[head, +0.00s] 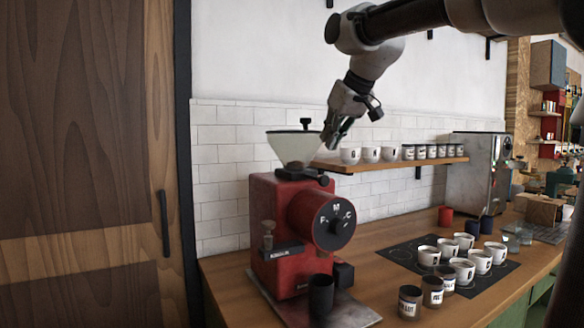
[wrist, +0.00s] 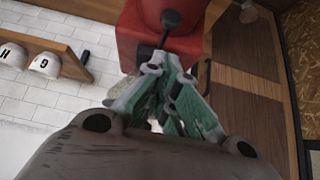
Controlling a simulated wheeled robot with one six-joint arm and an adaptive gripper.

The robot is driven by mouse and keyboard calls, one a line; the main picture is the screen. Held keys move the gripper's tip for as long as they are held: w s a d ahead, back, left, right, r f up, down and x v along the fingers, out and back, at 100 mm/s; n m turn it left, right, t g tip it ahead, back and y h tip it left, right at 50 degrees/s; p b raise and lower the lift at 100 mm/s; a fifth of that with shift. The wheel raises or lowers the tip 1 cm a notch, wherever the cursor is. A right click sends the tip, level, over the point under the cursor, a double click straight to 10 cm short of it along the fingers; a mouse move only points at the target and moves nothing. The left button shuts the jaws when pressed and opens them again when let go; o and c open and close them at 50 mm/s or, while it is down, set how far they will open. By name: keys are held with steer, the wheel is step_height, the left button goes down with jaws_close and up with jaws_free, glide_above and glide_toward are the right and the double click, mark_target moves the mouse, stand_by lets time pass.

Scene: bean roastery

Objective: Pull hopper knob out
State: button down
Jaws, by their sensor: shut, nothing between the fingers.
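The red grinder (head: 285,235) stands on the counter with a pale funnel hopper (head: 295,148) on top. A black knob (head: 306,122) stands up from the hopper lid. A smaller dark knob (head: 323,179) sticks out beside the hopper's base. My gripper (head: 328,144) hangs just right of the hopper's rim, pointing down, shut and empty. The red grinder body is behind that knob. Most of the hopper is hidden there.
A wall shelf (head: 345,167) with cups and jars runs close right of the hopper. Several cups stand on a dark mat (head: 400,256) on the counter, with jars in front. A dark cup (head: 321,294) stands at the grinder's foot. A wooden door (head: 75,150) is at left.

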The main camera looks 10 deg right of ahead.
steer(key=shift+f, duration=0.15)
glide_above(327, 194)
steer(key=w+a, duration=0.2)
steer(key=w, duration=0.2)
steer(key=f, duration=0.7)
steer(key=shift+d+f, duration=0.25)
steer(key=shift+f, duration=0.1)
steer(key=s, duration=0.2)
steer(key=s+d, duration=0.1)
steer(key=s, duration=0.1)
steer(key=shift+d, duration=0.15)
steer(key=shift+f, duration=0.1)
